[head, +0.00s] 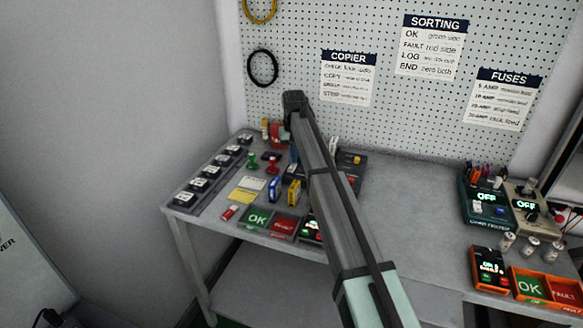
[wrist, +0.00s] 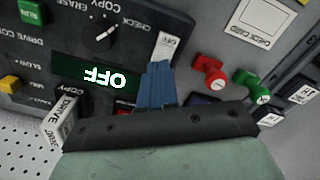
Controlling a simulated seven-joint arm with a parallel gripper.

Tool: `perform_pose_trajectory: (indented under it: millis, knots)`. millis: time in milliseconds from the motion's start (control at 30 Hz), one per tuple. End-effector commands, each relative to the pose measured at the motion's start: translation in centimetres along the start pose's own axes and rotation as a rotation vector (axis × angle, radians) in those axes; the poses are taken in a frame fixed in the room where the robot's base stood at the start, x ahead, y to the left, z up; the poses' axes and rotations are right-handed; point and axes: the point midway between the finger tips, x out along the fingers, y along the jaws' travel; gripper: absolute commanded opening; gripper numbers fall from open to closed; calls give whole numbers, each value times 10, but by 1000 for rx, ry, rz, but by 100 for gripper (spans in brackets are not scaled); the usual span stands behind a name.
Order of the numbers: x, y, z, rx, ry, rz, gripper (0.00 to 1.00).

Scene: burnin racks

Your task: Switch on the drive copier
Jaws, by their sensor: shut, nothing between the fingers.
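The drive copier (wrist: 62,32) is a dark grey box, seen upside down in the wrist view. Its display (wrist: 102,78) reads OFF. A black dial (wrist: 101,36) is marked with CHECK, COPY and ERASE. A white switch-like piece (wrist: 168,47) with small lettering sits beside the display. My gripper (wrist: 158,68) is shut and empty, its blue fingertips just by the white piece; I cannot tell whether they touch.
Red (wrist: 208,64) and green (wrist: 246,77) stamp-like pieces stand close beside the copier. A row of drive slots (head: 205,180) lines the bench's left edge. OK (head: 256,218) and red (head: 284,228) trays lie in front. A fuse tester (head: 487,210) stands right; mid-right bench is clear.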

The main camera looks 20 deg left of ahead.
Motion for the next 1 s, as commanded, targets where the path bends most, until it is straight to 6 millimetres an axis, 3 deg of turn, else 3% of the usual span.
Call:
perform_pose_trajectory:
  millis: [1000]
  knots:
    - [12, 0, 0, 0, 0, 0, 0]
